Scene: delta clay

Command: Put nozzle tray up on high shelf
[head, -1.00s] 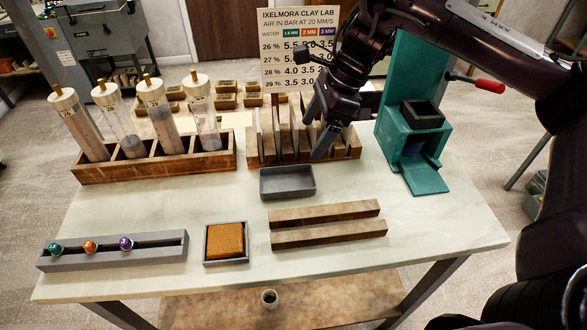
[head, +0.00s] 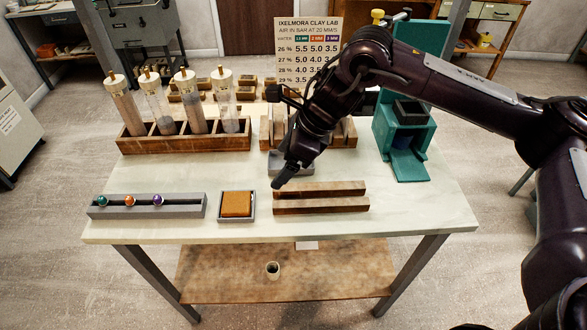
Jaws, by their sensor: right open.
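The nozzle tray (head: 180,211), a long grey bar with teal, orange and purple nozzles along its slot, lies at the table's front left. My right gripper (head: 284,174) is open, pointing down over the small empty grey dish (head: 303,167) and partly hiding it. The gripper is well to the right of the nozzle tray and apart from it. I see nothing between its fingers. My left gripper is out of view. I cannot make out a high shelf; only a low wooden shelf (head: 215,280) shows under the table.
A wooden rack (head: 185,144) of clay cylinders stands back left. A sponge (head: 236,204) in a grey dish and two wooden rails (head: 320,206) lie in front. A teal device (head: 408,165) stands right. A slotted rack (head: 345,140) is behind my arm. The front right tabletop (head: 425,205) is clear.

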